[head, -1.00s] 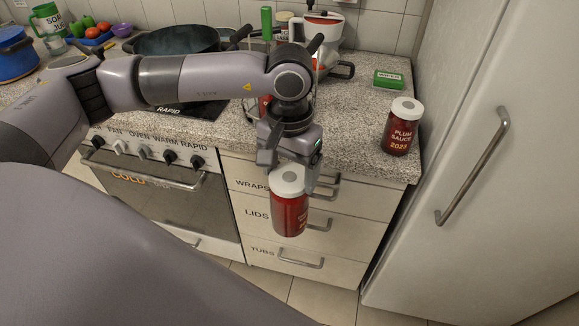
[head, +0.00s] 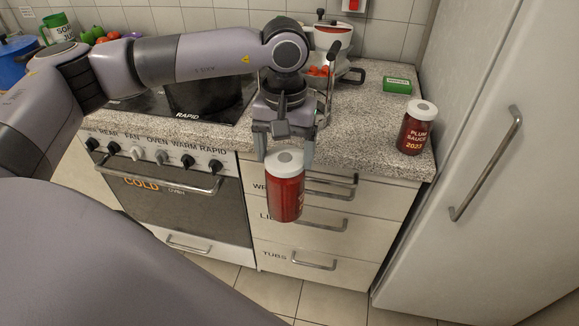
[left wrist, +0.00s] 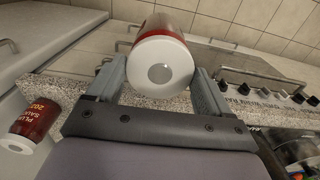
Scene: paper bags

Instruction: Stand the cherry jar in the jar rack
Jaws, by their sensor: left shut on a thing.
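A red jar with a white lid (head: 286,196) hangs upright in my left gripper (head: 283,150), in front of the drawers and below the counter edge. Its label is turned mostly away, so I cannot read it as cherry. In the left wrist view the jar's white lid (left wrist: 160,68) sits between the two fingers of the left gripper (left wrist: 160,78). A thin metal frame (head: 328,85) stands on the counter behind the gripper, partly hidden by my arm; I cannot tell whether it is the jar rack. My right gripper is out of view.
A plum sauce jar (head: 415,128) stands at the counter's right end, with a green box (head: 397,85) behind it. The counter (head: 365,125) between the frame and that jar is clear. Drawer handles (head: 320,222) stick out near the held jar. A fridge (head: 480,150) stands at right.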

